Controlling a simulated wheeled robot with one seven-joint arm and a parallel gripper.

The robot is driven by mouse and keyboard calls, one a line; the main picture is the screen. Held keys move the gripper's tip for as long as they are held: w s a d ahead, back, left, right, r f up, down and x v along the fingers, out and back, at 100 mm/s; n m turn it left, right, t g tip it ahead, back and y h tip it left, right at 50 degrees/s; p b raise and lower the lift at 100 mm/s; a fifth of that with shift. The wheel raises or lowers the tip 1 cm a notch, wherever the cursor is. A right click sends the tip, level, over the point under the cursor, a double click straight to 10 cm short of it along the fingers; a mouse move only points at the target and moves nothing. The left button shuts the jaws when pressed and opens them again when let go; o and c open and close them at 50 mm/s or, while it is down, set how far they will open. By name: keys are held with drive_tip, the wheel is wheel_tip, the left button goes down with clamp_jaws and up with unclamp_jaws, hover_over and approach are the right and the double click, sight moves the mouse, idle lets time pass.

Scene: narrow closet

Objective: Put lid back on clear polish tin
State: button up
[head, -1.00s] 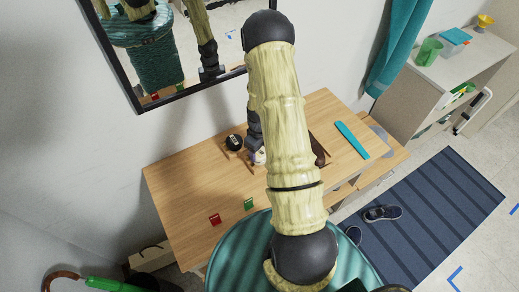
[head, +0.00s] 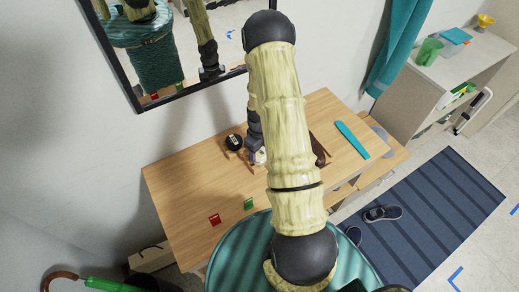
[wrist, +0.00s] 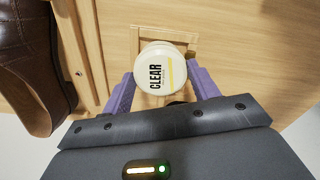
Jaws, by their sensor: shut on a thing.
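A round white lid (wrist: 155,68) marked "CLEAR" with a yellow stripe sits between the purple fingers of my gripper (wrist: 160,76) in the wrist view. The fingers are shut on its sides. A square wooden frame (wrist: 148,34) lies beyond and partly behind it on the wooden surface. Whether an open tin is under the lid is hidden. In the head view my gripper (head: 257,157) is low over the table, with a small white patch at its tip, partly hidden by my arm.
On the wooden table (head: 190,180) are a black round item (head: 234,142), a red item (head: 215,219), a green item (head: 249,203) and a teal strip (head: 352,140). A brown shoe (wrist: 28,65) is close at left in the wrist view. A mirror (head: 165,50) hangs behind.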

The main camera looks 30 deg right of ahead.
idle(0.8)
drive_tip(key=o, duration=1.3)
drive_tip(key=shift+o, duration=0.2)
drive_tip(key=shift+r+p, duration=2.2)
drive_tip(key=shift+r, duration=1.3)
drive_tip(key=shift+c, duration=0.2)
clamp_jaws()
